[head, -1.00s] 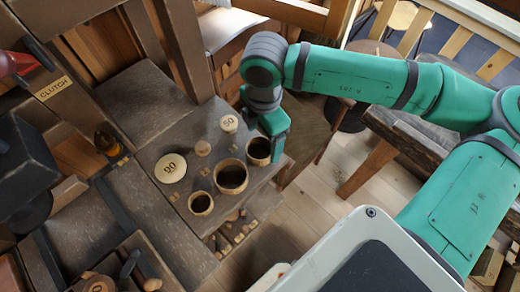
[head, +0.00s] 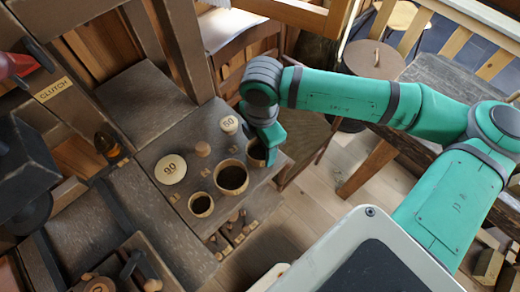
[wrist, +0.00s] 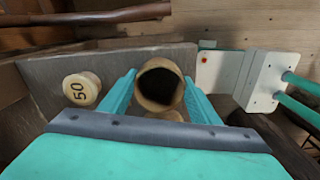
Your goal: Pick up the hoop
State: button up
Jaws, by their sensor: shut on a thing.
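Three round wooden rings with dark insides stand in a row on the dark wooden bench. The hoop (head: 254,157) is the one at the bench's right end, partly hidden by my gripper in the head view. The larger middle ring (head: 231,177) and the small front ring (head: 201,204) are clear of my gripper. My gripper (head: 268,150) is shut on the hoop. In the wrist view the hoop (wrist: 160,86) sits between the two green fingers (wrist: 158,78), its round mouth facing the camera. I cannot tell whether its base touches the bench.
A disc marked 90 (head: 170,168), a plain knob (head: 203,149) and a spool marked 50 (head: 229,124) stand close by on the bench (head: 172,205). A wooden upright (head: 186,52) rises behind. Open floor (head: 305,195) lies to the right.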

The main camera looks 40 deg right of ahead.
jog(key=shift+r, duration=0.85)
jog(key=s+r, duration=1.1)
jog(key=s, duration=0.3)
jog(key=shift+a+r, duration=0.2)
jog(key=shift+s, duration=0.1)
